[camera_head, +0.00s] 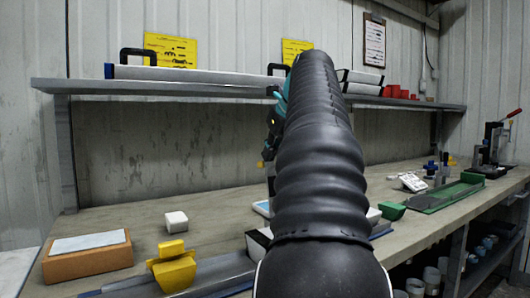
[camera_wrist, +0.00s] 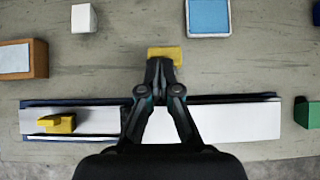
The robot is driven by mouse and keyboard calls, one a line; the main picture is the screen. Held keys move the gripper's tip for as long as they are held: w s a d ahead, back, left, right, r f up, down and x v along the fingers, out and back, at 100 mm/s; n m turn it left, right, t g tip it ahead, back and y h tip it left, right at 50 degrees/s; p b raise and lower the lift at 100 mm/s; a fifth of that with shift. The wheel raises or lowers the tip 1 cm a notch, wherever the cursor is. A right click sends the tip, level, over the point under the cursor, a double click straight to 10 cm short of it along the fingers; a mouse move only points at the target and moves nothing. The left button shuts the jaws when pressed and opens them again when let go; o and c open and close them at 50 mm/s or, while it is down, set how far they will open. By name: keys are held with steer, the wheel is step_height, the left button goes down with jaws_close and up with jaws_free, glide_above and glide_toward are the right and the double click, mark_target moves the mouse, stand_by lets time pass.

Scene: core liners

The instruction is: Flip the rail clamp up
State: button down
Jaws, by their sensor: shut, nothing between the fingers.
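A long blue-edged rail (camera_wrist: 92,107) runs across the bench in the wrist view, with a pale surface along its length. A yellow clamp (camera_wrist: 57,124) sits on its left part; it also shows in the head view (camera_head: 174,273). A second yellow piece (camera_wrist: 171,50) lies beyond the rail's far edge, just past my fingertips. Whether it is joined to the rail is hidden by my gripper. My gripper (camera_wrist: 160,62) is shut and empty, its tips over or against the near side of that yellow piece; contact cannot be told. My arm hides this spot in the head view.
A brown block with a pale top (camera_head: 88,254), a white cube (camera_head: 176,221) and a blue-topped tray (camera_wrist: 209,16) stand behind the rail. A green block (camera_wrist: 306,114) stands to the right. A shelf (camera_head: 200,89) with long tubes overhangs the bench's back.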

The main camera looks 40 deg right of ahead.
steer(key=shift+w+d+f, duration=0.1)
steer(key=shift+w+d, duration=0.05)
steer(key=shift+w, duration=0.3)
steer(key=shift+w, duration=0.1)
steer(key=shift+r+g, duration=0.3)
steer(key=shift+r, duration=0.15)
steer(key=v, duration=0.7)
steer(key=shift+s, duration=0.55)
steer(key=shift+f, duration=0.1)
